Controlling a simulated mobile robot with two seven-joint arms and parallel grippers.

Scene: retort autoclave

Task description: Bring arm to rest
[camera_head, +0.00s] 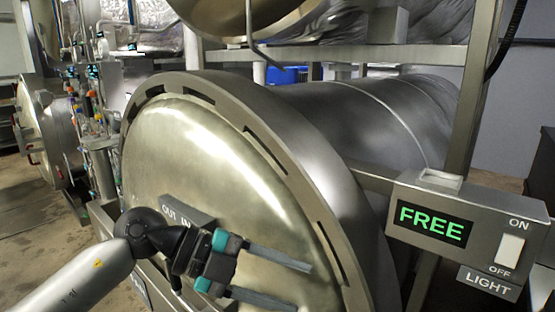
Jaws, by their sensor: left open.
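My left gripper (284,281) is in front of the large round metal autoclave door (200,140). Its two grey fingers with teal bases are spread apart, with nothing between them. My left arm (85,278) comes in from the lower left, and its wrist overlaps the lower part of the door. Whether the fingers touch the door cannot be told. My right gripper is not in view.
A control box (415,252) at the right shows a green "FREE" display (432,224) and a white light switch (509,249). An "OUT IN" label plate (187,216) sits behind my wrist. Pipes and valves (92,125) stand at the left. Open floor (35,235) lies at the far left.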

